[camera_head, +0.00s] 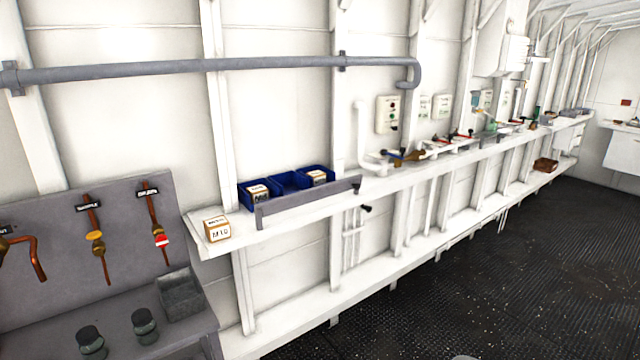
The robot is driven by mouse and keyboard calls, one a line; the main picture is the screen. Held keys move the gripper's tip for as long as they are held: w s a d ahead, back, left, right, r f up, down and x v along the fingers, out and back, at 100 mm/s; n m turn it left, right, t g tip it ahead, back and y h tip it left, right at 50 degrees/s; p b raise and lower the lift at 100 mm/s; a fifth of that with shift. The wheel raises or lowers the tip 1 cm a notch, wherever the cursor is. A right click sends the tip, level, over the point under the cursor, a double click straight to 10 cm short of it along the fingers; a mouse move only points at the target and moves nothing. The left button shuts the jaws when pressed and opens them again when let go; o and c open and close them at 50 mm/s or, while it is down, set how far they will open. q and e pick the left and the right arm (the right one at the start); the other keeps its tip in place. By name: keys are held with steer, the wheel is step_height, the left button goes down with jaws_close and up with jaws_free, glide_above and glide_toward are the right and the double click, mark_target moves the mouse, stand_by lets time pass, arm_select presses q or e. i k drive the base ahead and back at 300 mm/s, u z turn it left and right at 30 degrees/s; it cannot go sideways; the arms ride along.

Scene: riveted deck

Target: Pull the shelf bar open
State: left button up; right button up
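The grey shelf bar (308,201) runs along the front edge of the white shelf (300,226), in front of the blue bins (288,181). Its left end (259,217) has a short upright piece that reaches down over the shelf edge. Its right end (356,184) is near the far side of the bins. Small labelled boxes sit in the left and right bins. Neither of my grippers is in view.
A small M10 box (216,228) stands on the shelf left of the bar. A grey bench (170,331) with dark jars and a tray is at the lower left. A grey pipe (200,68) crosses the wall above. The dark floor (500,270) at right looks clear.

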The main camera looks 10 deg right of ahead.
mark_target(276, 205)
steer(key=z, duration=0.75)
steer(key=i, duration=1.95)
steer(key=u, duration=0.55)
